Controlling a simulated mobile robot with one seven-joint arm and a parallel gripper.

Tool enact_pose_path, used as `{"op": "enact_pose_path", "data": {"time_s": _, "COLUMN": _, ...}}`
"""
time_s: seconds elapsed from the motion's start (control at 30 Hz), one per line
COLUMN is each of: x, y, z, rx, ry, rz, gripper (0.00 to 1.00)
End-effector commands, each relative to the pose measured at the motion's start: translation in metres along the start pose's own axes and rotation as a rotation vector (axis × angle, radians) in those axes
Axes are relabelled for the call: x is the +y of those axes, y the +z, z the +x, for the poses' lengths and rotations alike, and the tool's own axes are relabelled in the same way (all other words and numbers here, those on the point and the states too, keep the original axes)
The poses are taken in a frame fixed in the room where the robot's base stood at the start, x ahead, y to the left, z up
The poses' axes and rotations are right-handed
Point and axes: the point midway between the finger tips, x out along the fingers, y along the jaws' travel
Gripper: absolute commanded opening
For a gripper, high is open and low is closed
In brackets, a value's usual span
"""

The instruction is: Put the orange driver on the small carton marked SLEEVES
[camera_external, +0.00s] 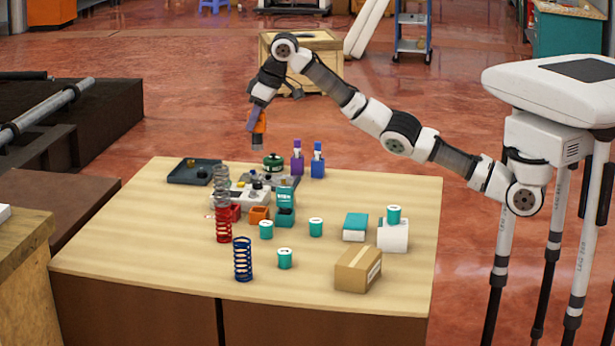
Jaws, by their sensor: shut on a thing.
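My gripper (257,118) is shut on the orange driver (261,125) and holds it above the far part of the table. The driver hangs roughly upright, its orange body up and a grey end down, apart from the table. A small brown carton (352,277) sits at the table's near right, well to the right of and nearer than my gripper. It is closed, with tape on top and a pale label on its right side; the lettering is too small to read. Its top looks bare.
Behind the carton stand a white box (393,238) with a teal cylinder on it and a teal box (355,227). Coil springs (242,260) stand at left. A dark tray (194,172), purple bottle (297,163) and blue bottle (318,165) stand at the back. The front right corner is clear.

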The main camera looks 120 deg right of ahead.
Motion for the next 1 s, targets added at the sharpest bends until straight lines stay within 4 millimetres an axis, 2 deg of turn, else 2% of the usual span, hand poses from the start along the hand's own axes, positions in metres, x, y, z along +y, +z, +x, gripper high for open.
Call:
{"op": "enact_pose_path", "data": {"time_s": 0.07, "x": -0.005, "y": 0.000, "z": -0.004, "rx": 0.003, "ry": -0.005, "rz": -0.015, "gripper": 0.00}}
{"op": "enact_pose_path", "data": {"time_s": 0.17, "x": -0.023, "y": 0.002, "z": -0.014, "rx": 0.005, "ry": -0.028, "rz": -0.072, "gripper": 0.00}}
{"op": "enact_pose_path", "data": {"time_s": 0.27, "x": -0.056, "y": 0.008, "z": -0.034, "rx": 0.007, "ry": -0.072, "rz": -0.184, "gripper": 0.00}}
{"op": "enact_pose_path", "data": {"time_s": 0.37, "x": -0.099, "y": 0.021, "z": -0.059, "rx": 0.007, "ry": -0.135, "rz": -0.339, "gripper": 0.00}}
{"op": "enact_pose_path", "data": {"time_s": 0.53, "x": -0.170, "y": 0.063, "z": -0.100, "rx": 0.006, "ry": -0.253, "rz": -0.633, "gripper": 0.00}}
{"op": "enact_pose_path", "data": {"time_s": 0.67, "x": -0.205, "y": 0.095, "z": -0.121, "rx": 0.004, "ry": -0.320, "rz": -0.801, "gripper": 0.00}}
{"op": "enact_pose_path", "data": {"time_s": 0.8, "x": -0.246, "y": 0.144, "z": -0.142, "rx": 0.002, "ry": -0.409, "rz": -1.018, "gripper": 0.00}}
{"op": "enact_pose_path", "data": {"time_s": 0.9, "x": -0.270, "y": 0.183, "z": -0.155, "rx": 0.001, "ry": -0.476, "rz": -1.172, "gripper": 0.00}}
{"op": "enact_pose_path", "data": {"time_s": 1.0, "x": -0.286, "y": 0.216, "z": -0.164, "rx": -0.001, "ry": -0.531, "rz": -1.296, "gripper": 0.00}}
